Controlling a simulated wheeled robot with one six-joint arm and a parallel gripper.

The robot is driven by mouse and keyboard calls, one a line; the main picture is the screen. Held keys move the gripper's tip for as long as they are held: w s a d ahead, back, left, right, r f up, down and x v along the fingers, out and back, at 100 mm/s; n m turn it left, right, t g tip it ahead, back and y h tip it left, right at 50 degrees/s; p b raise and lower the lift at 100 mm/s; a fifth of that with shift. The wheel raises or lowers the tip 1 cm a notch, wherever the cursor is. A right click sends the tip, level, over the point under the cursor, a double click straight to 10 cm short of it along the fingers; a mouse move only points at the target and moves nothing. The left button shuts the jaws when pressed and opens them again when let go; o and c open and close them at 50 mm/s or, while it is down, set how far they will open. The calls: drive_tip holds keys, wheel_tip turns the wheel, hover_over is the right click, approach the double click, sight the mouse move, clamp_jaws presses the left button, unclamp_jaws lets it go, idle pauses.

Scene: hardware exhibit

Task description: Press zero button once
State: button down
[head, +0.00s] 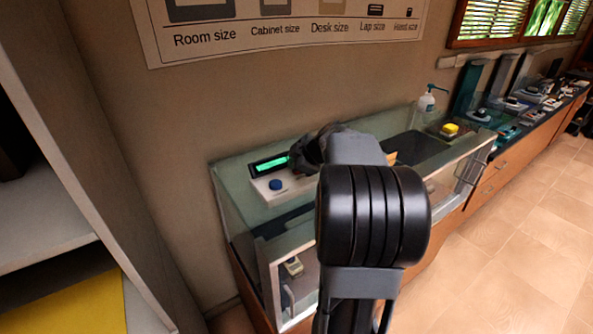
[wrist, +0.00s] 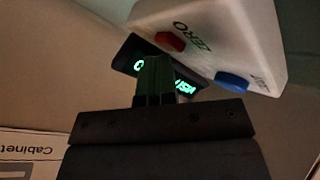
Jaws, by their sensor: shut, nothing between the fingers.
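A white device (wrist: 215,30) fills the upper part of the wrist view, seen upside down. It has a red button (wrist: 170,41) beside the word ZERO and a blue button (wrist: 232,81). Its dark display (wrist: 122,62) glows with green characters, partly covered by my fingers. My gripper (wrist: 155,72) is shut and empty, its tips close to the red button in the picture; I cannot tell whether they touch. My arm hides the red button there.
A shelf unit (head: 75,190) stands at left. Floor (head: 520,235) is clear at right.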

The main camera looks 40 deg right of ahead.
drive_tip(key=shift+r, duration=0.1)
idle(0.3)
drive_tip(key=shift+r, duration=0.75)
drive_tip(key=shift+r+p, duration=1)
drive_tip(key=shift+r, duration=1.5)
